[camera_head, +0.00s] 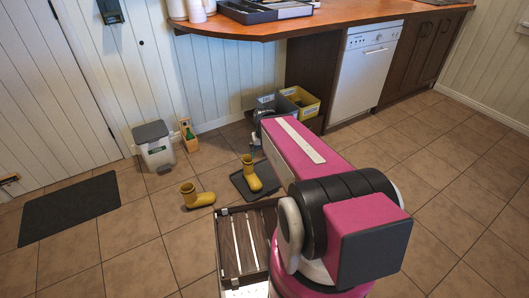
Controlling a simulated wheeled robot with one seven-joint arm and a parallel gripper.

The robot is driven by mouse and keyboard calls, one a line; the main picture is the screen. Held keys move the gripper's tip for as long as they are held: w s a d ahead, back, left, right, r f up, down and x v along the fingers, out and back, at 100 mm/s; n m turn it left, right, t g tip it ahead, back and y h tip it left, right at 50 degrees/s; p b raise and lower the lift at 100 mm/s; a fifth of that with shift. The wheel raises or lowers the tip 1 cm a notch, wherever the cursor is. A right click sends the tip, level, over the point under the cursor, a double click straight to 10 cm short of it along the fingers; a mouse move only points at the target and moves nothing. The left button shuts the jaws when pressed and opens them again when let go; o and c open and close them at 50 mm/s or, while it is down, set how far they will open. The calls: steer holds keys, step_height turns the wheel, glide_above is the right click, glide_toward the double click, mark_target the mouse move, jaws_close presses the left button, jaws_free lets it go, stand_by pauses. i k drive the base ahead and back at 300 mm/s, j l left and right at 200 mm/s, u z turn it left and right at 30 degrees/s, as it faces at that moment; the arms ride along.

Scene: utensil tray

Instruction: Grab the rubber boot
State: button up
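Two yellow rubber boots are on the floor. One boot (198,198) stands on the bare tiles, left of my arm. The other boot (251,175) stands on a dark, shallow tray (239,184), close to the left side of my arm. Both appear upright and apart from each other. My pink and black arm reaches away from the camera, to the right of the boots.
A slatted dark wooden piece (228,245) is in front of the boots. A grey-lidded bin (155,147), a small wooden box with a green bottle (188,135) and crates (300,100) stand by the wall. A dark mat (70,208) lies left. Tiles left of the boots are clear.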

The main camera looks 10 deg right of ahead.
mark_target(193, 201)
steer(key=k+j, duration=0.1)
steer(key=j, duration=0.3)
steer(key=k+j, duration=0.1)
steer(key=j, duration=0.3)
steer(key=k+j, duration=0.1)
steer(key=j, duration=0.3)
steer(key=k+j, duration=0.15)
steer(key=j, duration=0.25)
steer(key=k+j, duration=0.1)
steer(key=j, duration=0.3)
